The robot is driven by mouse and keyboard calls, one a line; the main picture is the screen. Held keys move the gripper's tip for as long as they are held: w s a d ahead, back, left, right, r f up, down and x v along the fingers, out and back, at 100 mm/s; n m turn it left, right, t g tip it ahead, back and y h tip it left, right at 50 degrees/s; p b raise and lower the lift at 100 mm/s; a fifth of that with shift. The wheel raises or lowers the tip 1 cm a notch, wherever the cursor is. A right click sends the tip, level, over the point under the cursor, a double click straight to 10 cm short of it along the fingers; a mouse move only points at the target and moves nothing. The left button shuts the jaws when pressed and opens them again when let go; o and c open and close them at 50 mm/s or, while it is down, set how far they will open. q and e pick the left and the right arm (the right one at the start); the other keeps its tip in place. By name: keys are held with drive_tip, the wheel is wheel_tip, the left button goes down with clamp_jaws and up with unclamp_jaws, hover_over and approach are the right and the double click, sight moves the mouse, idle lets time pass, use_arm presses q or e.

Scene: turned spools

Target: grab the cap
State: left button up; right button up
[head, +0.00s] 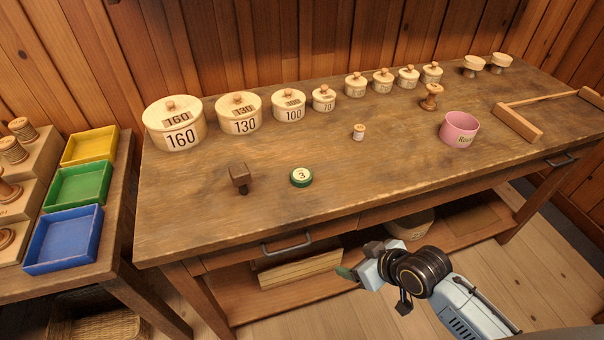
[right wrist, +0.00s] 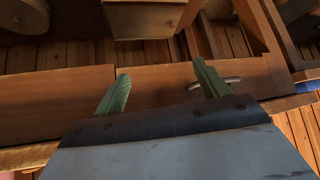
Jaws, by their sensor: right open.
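A small round green-rimmed piece with a pale top marked 3 (head: 301,177) lies on the workbench (head: 225,215) near its front edge; it looks like the cap. My right gripper (head: 352,265) is in front of the bench, below and to the right of that piece, apart from it. In the right wrist view, its two green fingers (right wrist: 163,86) are spread with nothing between them, facing the bench front. The cap does not show in that view. My left gripper is not in view.
A dark wooden block (head: 239,178) stands left of the cap, and a small spool (head: 359,131) behind it. Lidded round boxes (head: 178,133) line the back. A pink cup (head: 459,129) stands at right. A drawer handle (head: 286,244) sticks out of the bench front.

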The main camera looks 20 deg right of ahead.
wheel_tip(320, 180, up, 8)
drive_tip(key=a+n+y, duration=0.1)
drive_tip(key=a, duration=0.1)
drive_tip(key=n+t+y, duration=0.2)
drive_tip(key=t+y, duration=0.1)
approach(303, 175)
drive_tip(key=shift+w+a+f+m+t+b, duration=0.15)
drive_tip(key=shift+w+a+f+t+b, duration=0.15)
drive_tip(key=shift+w, duration=0.2)
drive_tip(key=shift+w+a+f+m+t+b, duration=0.1)
drive_tip(key=shift+w+a+f+m+b, duration=0.05)
drive_tip(key=shift+w+a+f, duration=0.4)
drive_tip(key=shift+w+a, duration=0.15)
drive_tip(key=shift+w, duration=0.2)
drive_tip(key=b+x, duration=0.1)
drive_tip(key=x, duration=0.3)
drive_tip(key=shift+w+a+f, duration=0.1)
drive_tip(key=shift+f, duration=0.1)
drive_tip(key=shift+w+a+f, duration=0.1)
drive_tip(key=shift+w+a, duration=0.05)
drive_tip(key=shift+w, duration=0.05)
drive_tip(key=c, duration=1)
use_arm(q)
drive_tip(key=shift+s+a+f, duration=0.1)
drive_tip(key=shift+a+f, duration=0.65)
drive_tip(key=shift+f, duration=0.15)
use_arm(e)
drive_tip(key=shift+c, duration=0.2)
